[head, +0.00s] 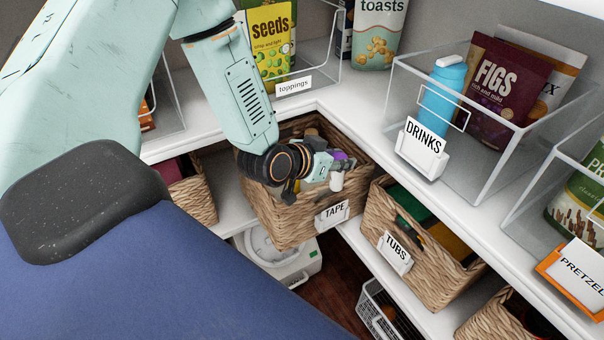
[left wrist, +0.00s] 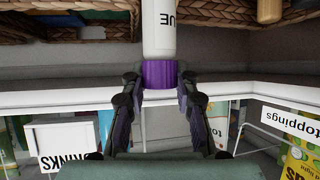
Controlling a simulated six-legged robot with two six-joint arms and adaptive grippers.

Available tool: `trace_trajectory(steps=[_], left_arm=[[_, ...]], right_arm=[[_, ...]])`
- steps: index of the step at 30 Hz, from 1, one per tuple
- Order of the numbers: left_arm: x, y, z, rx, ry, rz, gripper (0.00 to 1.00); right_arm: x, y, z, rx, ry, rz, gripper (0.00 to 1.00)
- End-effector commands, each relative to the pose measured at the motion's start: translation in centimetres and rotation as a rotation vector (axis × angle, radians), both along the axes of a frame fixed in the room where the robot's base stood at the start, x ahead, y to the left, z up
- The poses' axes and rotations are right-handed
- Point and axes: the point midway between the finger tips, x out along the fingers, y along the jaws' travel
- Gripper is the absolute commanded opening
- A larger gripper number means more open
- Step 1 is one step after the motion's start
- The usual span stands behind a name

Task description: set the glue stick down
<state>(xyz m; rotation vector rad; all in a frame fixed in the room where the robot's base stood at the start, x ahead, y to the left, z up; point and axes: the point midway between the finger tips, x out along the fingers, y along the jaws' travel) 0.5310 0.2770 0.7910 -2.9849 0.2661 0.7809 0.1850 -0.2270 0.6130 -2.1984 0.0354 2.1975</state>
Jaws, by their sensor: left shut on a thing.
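My left gripper (head: 338,166) is shut on the glue stick, which has a white body (head: 336,182) and a purple cap. In the left wrist view, the fingers (left wrist: 160,82) close around the purple cap (left wrist: 160,74), and the white body (left wrist: 159,30) with part of its lettering extends beyond them. In the head view the glue stick hangs roughly upright, white end down, over the right part of the wicker basket labelled TAPE (head: 270,217). I cannot tell its height above the basket. My right gripper is not in view.
A wicker basket labelled TUBS (head: 377,222) stands to the right on the same lower shelf. Above it, the white upper shelf (head: 349,112) carries a clear bin labelled DRINKS (head: 490,150) and a toppings bin. The upper shelf's edge runs close to my gripper.

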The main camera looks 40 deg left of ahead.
Motion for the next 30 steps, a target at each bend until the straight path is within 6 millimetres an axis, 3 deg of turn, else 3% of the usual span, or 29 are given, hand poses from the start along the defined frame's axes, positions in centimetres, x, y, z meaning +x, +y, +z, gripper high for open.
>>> trace_trajectory(steps=[6,15,30], left_arm=[[2.6,3.0,-0.7,0.010,-0.004,0.235,0.00],[4.5,6.0,-0.9,0.011,-0.010,0.517,0.00],[4.1,8.4,-1.0,0.006,-0.011,0.905,0.00]], right_arm=[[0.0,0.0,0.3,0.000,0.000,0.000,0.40],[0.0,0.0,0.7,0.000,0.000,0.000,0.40],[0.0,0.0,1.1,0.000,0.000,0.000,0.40]])
